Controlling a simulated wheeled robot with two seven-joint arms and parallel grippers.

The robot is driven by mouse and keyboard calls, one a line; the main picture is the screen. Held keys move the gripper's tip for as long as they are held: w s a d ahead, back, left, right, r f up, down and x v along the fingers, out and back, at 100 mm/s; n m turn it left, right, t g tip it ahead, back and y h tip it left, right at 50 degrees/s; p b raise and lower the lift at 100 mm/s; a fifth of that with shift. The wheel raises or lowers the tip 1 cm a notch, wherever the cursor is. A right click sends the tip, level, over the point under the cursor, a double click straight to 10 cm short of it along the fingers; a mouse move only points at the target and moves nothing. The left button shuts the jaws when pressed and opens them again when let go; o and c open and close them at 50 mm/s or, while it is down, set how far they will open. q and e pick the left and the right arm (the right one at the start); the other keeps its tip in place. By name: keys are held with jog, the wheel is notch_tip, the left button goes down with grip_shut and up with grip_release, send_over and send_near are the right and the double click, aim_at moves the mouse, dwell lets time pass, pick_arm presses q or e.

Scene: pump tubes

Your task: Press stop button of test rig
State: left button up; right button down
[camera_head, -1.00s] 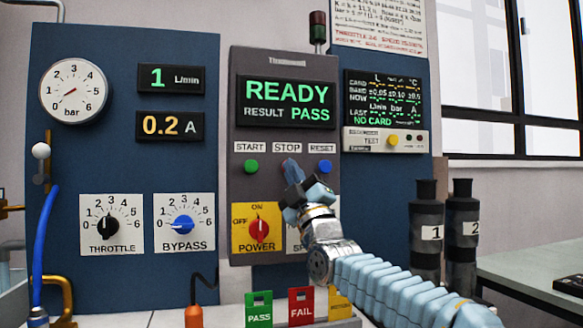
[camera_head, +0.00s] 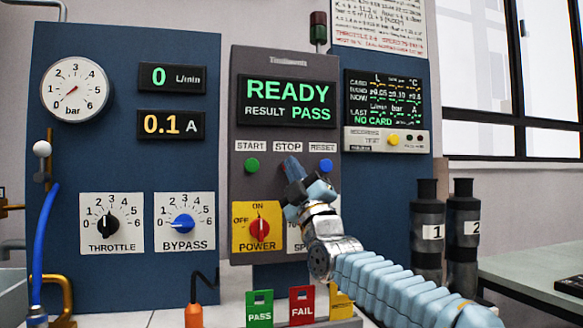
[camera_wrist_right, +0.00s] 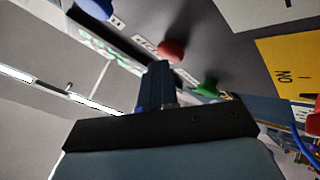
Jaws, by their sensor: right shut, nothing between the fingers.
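The test rig panel (camera_head: 284,70) shows READY and RESULT PASS on its screen. Below it are the green START button (camera_head: 251,165), the STOP label (camera_head: 287,147) and the blue RESET button (camera_head: 326,165). My right gripper (camera_head: 292,166) is shut and empty, its tips in front of the STOP position and hiding the button in the head view. In the right wrist view the red stop button (camera_wrist_right: 171,50) shows just beyond the shut fingertips (camera_wrist_right: 158,68). I cannot tell whether they touch. My left gripper is not in view.
Below are the red POWER switch (camera_head: 259,229), the THROTTLE knob (camera_head: 108,224) and the BYPASS knob (camera_head: 184,224). A green PASS card (camera_head: 259,309) and red FAIL card (camera_head: 301,306) stand in front. Dark cylinders (camera_head: 428,230) stand at right.

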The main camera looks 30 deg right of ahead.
jog(key=s+b, duration=0.1)
jog(key=s, duration=0.1)
jog(key=s+a+b, duration=0.1)
jog(key=s+b, duration=0.1)
jog(key=s, duration=0.1)
jog(key=shift+s+a+f, duration=0.1)
jog(key=shift+s+f, duration=0.05)
dwell(0.8)
